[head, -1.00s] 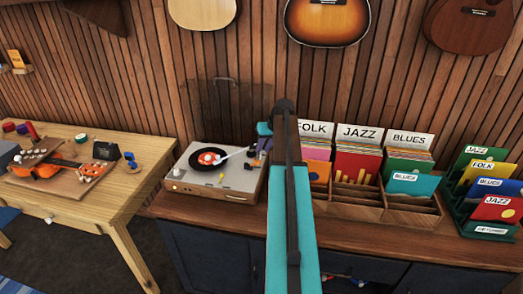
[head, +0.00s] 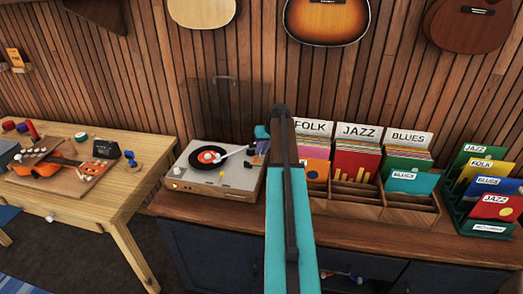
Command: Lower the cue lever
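The turntable (head: 213,183) is a light grey deck with a wooden base, on the wooden counter left of my arm. A black record with an orange-and-white centre (head: 208,157) lies on it. The white tonearm (head: 235,153) reaches from the deck's right side over the record. Whether its tip touches the record is too small to tell. The cue lever cannot be made out at the deck's right side. My gripper (head: 260,146) is at the deck's back right corner, mostly hidden behind my teal arm. Its fingertips and any contact are not clear.
A clear raised lid (head: 212,105) stands behind the deck. Right of my arm are a wooden record bin (head: 388,213) and a green tiered rack (head: 468,212). A wooden table (head: 118,205) with an orange ukulele (head: 48,167) is at the left.

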